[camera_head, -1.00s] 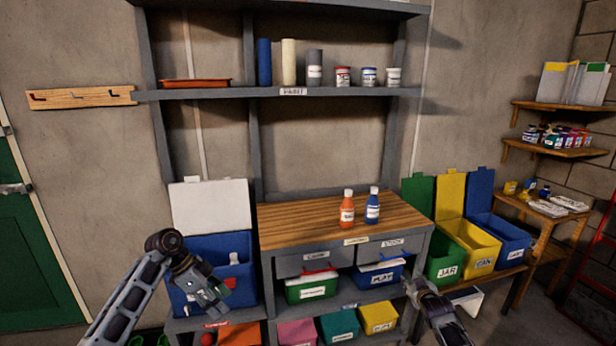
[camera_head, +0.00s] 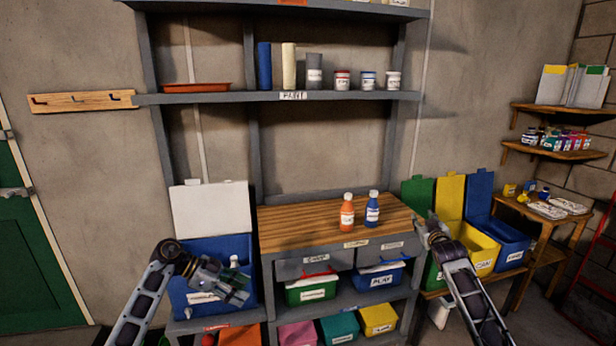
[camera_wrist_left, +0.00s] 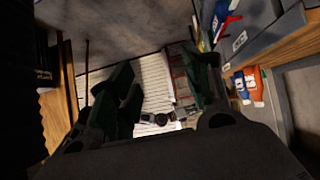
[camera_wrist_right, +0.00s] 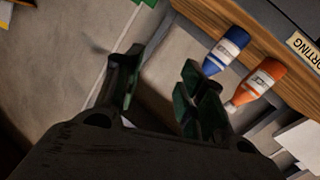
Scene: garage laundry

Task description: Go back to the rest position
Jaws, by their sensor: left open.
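My left gripper (camera_head: 236,287) hangs in front of the blue bin left of the workbench. In the left wrist view its fingers (camera_wrist_left: 160,95) are apart with nothing held between them. My right arm is raised near the right end of the workbench, where its gripper is hard to make out in the head view. In the right wrist view the right fingers (camera_wrist_right: 160,92) are spread and empty. An orange bottle (camera_head: 346,214) and a blue bottle (camera_head: 372,211) stand upright on the wooden worktop (camera_head: 295,225), apart from both grippers.
A blue bin (camera_head: 215,255) with a raised white lid is behind my left gripper. A yellow bin (camera_head: 481,247) and its neighbours are close to my right arm. Small bins, including a green one (camera_head: 311,290), sit under the worktop. The worktop's left part is clear.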

